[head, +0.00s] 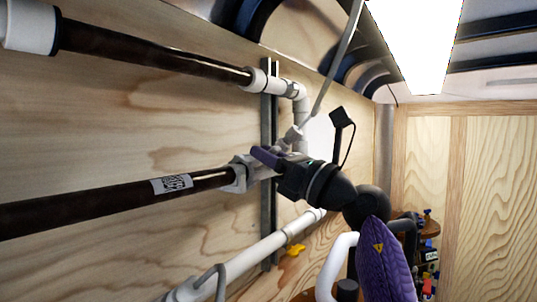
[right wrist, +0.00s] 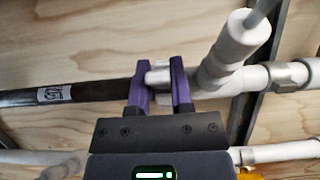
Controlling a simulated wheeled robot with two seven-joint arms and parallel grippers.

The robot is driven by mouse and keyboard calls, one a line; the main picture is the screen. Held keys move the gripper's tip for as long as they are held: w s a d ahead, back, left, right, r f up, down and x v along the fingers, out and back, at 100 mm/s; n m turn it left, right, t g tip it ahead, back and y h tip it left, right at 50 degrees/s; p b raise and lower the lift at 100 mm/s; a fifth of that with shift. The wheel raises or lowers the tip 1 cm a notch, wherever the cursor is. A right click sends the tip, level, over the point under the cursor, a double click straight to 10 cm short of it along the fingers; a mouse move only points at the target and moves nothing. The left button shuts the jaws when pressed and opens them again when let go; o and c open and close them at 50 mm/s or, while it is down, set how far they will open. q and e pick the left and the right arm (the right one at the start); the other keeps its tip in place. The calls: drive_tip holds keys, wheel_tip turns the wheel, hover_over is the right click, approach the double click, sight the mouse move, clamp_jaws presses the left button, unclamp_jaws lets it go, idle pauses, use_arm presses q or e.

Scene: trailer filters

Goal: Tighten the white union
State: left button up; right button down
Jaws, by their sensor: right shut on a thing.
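The white union (head: 239,174) joins the dark pipe (head: 110,199) to the white fittings along the wooden wall, at mid-height in the head view. In the right wrist view, part of the union (right wrist: 158,77) shows between the two purple fingers. My right gripper (head: 266,158) reaches in from the right and is shut on the union, one finger on each side (right wrist: 159,82). The black gripper body hides part of the fittings in the head view. My left gripper is not in view.
An upper dark pipe (head: 150,52) and a lower white pipe (head: 250,256) run along the wall. A yellow valve handle (head: 296,250) is below. A grey hose (head: 338,60) rises from the white tee (right wrist: 222,66) close to my right gripper. A dark vertical rail (head: 269,215) backs the pipes.

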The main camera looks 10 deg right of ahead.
sight(256, 160)
drive_tip(key=shift+w+a+r+g+h+p, duration=0.2)
drive_tip(key=shift+r+g+h+p, duration=0.3)
drive_tip(key=shift+p, duration=1.25)
drive_tip(key=shift+w+a+r+g+h+p, duration=0.3)
drive_tip(key=shift+g+h+p, duration=0.35)
drive_tip(key=shift+p, duration=1.1)
drive_tip(key=shift+w+a+r+g+h+p, duration=0.1)
drive_tip(key=shift+r+g+h+p, duration=0.4)
drive_tip(key=shift+p, duration=1.25)
drive_tip(key=shift+w+a+f+g+h+p, duration=0.15)
drive_tip(key=shift+g+h+p, duration=0.3)
drive_tip(key=shift+p, duration=0.4)
drive_tip(key=c, duration=0.5)
unclamp_jaws()
drive_tip(key=shift+w+a, duration=0.1)
